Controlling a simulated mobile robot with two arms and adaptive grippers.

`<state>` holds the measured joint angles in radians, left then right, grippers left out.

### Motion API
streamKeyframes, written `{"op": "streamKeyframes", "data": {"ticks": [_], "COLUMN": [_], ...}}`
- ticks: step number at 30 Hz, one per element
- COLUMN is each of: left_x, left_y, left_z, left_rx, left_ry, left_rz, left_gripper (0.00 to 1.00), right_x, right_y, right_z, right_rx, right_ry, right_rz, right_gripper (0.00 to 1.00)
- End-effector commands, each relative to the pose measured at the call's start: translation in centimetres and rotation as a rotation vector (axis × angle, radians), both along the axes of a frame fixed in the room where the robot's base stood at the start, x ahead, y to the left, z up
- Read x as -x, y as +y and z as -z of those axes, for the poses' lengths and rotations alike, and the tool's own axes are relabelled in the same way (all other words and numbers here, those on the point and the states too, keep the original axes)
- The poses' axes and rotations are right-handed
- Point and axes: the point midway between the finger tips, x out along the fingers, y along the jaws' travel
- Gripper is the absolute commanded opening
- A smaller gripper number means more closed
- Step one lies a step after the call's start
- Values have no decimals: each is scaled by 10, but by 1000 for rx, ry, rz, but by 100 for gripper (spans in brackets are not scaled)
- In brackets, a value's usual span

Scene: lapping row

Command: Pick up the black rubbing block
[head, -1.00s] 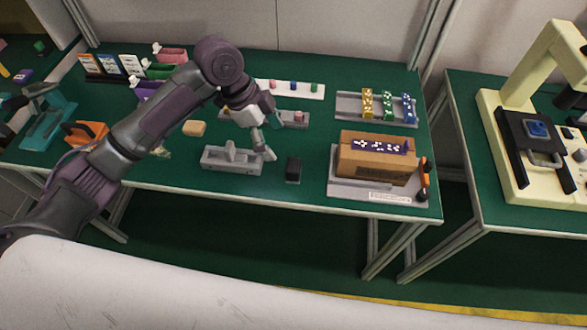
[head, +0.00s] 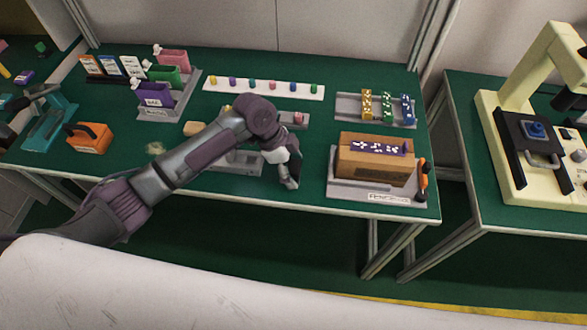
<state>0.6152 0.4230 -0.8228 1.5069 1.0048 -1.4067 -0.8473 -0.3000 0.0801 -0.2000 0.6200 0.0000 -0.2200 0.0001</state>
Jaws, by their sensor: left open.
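My left gripper (head: 290,182) points down near the front edge of the green table, with its jaws open. It is at the spot where the small black rubbing block stood in the earlier view. I cannot make out the block apart from the dark fingers, which cover that spot. Whether the fingers touch the block is hidden. My right gripper is not in view.
A grey slotted fixture (head: 240,167) is just left of the gripper, partly behind my arm. A cardboard-brown box (head: 371,172) on a grey base stands to the right. A rack of coloured pieces (head: 350,107) is behind. Bare table lies between gripper and box.

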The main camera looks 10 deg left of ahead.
Motion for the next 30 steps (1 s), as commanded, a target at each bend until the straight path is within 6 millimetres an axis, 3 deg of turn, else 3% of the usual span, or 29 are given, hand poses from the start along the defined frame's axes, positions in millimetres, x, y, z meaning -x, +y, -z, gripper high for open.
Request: {"op": "streamKeyframes", "data": {"ticks": [6, 18, 30], "left_x": [0, 0, -1], "left_y": [0, 0, 0], "left_z": [0, 0, -9], "left_rx": [0, 0, 1], "left_ry": [0, -1, -3], "left_rz": [0, 0, 0], "left_gripper": [78, 13, 13], "right_x": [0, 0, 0], "right_y": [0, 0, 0], "right_z": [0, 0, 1], "right_rx": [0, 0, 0], "right_ry": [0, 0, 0], "right_rz": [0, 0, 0], "right_gripper": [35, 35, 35]}}
